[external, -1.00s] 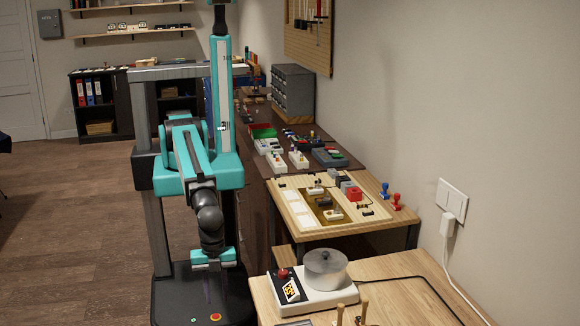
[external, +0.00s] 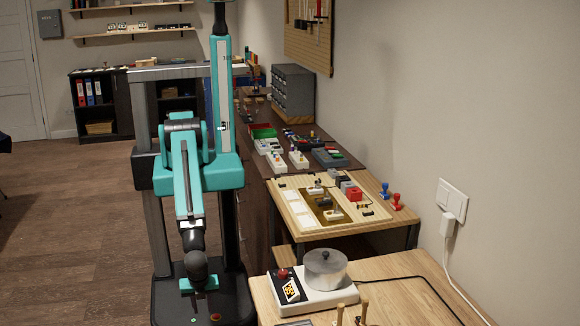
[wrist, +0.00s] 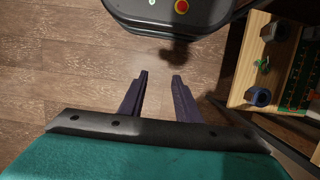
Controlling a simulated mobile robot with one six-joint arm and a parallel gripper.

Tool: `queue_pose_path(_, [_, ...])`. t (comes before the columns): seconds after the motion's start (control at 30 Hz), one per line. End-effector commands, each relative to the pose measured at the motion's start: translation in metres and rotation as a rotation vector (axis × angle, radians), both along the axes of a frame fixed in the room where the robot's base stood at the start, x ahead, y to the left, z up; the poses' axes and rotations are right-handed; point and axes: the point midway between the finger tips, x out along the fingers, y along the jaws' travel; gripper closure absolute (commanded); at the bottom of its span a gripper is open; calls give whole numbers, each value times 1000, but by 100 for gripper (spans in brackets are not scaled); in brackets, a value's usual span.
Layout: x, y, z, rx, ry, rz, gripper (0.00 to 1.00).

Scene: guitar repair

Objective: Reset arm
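My gripper (wrist: 160,88) shows in the wrist view as two dark fingers, spread apart with bare wooden floor visible between them. Nothing is held between the fingers. In the external view my arm hangs down in front of my column, with the wrist low above my black base. The fingers cannot be made out there.
A wooden table (external: 405,270) with a white device (external: 318,296) and a round pot-like container (external: 325,268) stands at the front right. Behind it is a board (external: 375,225) with small parts. The wooden floor (external: 80,250) to the left is clear.

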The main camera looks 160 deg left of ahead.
Motion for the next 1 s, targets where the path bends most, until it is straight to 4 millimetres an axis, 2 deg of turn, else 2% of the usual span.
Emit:
queue_pose_path(0.03, [-14,0,-9,0,26,1,70])
queue_pose_path(0.3, [-80,0,-46,0,145,3,70])
queue_pose_path(0.5, [-119,0,-63,1,214,4,70])
queue_pose_path(0.7, [-133,0,-69,1,239,4,70])
queue_pose_path(1.0, [-133,0,-69,1,238,4,70])
